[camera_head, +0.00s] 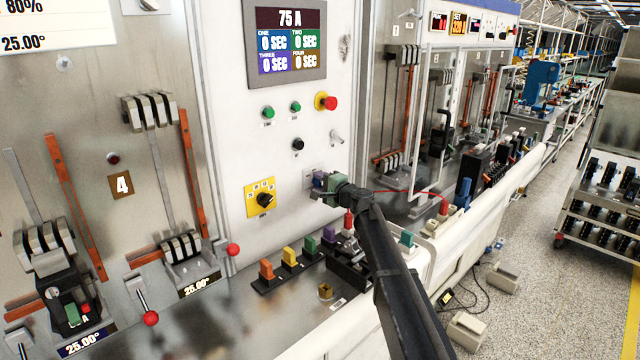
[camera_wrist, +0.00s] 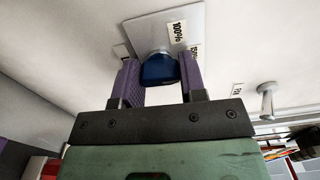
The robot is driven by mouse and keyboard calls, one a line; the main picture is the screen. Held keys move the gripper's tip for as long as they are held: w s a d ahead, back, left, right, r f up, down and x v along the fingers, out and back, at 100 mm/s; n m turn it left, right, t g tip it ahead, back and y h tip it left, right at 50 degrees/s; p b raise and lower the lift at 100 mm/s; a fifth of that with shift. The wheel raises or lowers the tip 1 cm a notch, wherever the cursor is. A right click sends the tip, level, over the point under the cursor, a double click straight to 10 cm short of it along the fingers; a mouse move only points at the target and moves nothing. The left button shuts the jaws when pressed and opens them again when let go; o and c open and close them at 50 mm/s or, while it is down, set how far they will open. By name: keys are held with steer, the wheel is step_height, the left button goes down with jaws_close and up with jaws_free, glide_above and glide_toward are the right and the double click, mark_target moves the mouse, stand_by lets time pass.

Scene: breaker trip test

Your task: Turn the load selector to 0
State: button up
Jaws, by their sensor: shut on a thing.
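A blue selector knob (camera_wrist: 159,69) sticks out from a light grey square plate (camera_wrist: 193,22) in the wrist view. A label reading 100% is on the plate at the upper right of the knob, and another label beside it is partly covered. My gripper (camera_wrist: 158,80) has its two purple fingers on either side of the knob and is shut on it. In the head view my gripper (camera_head: 321,181) reaches the white panel, and hides the knob; part of the plate (camera_head: 309,172) shows behind it. Which position the knob points to is hard to tell.
A yellow plate with a black rotary knob (camera_head: 264,199) is left of my gripper. Above are a red button (camera_head: 330,103), green buttons and a display (camera_head: 287,44) reading 75 A. Several coloured blocks (camera_head: 289,257) stand on the bench below. A red lever knob (camera_head: 233,250) sticks out at left.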

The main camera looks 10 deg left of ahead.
steer(key=shift+n, duration=0.3)
steer(key=o, duration=0.9)
steer(key=v, duration=1.1)
